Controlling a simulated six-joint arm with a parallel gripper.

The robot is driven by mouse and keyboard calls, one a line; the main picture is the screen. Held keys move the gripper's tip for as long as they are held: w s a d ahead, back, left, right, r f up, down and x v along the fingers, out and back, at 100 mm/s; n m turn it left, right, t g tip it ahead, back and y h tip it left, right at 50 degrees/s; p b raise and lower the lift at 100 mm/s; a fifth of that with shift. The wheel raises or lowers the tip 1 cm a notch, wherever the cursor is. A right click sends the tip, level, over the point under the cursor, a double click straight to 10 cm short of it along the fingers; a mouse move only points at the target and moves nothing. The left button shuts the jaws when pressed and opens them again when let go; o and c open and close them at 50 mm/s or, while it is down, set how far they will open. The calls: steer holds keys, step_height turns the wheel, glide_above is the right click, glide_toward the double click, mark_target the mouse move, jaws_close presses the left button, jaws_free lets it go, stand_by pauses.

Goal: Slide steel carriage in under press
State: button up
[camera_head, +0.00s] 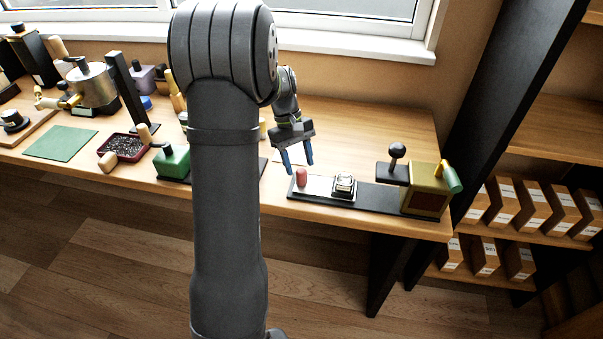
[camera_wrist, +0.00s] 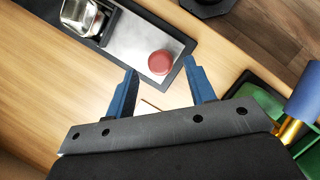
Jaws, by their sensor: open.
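The steel carriage (camera_head: 318,186) is a flat pale plate with an upright red knob (camera_head: 302,176) at its left end and a shiny metal block (camera_head: 344,184) at its right. It sits on the left part of a dark track (camera_head: 375,199). The press (camera_head: 426,190), an olive-gold box with a green handle, stands at the track's right end. My gripper (camera_head: 299,169) is open and empty just above the knob. In the wrist view the fingertips (camera_wrist: 161,68) point at the knob (camera_wrist: 160,62), one towards each side, with gaps. The carriage plate (camera_wrist: 133,42) also shows there.
A black ball-topped lever (camera_head: 397,152) stands beside the press. A green block (camera_head: 172,162) is left of my arm, which hides some of the table. A shelf with boxes (camera_head: 505,202) is at the right. The track between carriage and press looks clear.

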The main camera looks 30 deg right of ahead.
mark_target(301, 169)
steer(key=shift+x, duration=2.05)
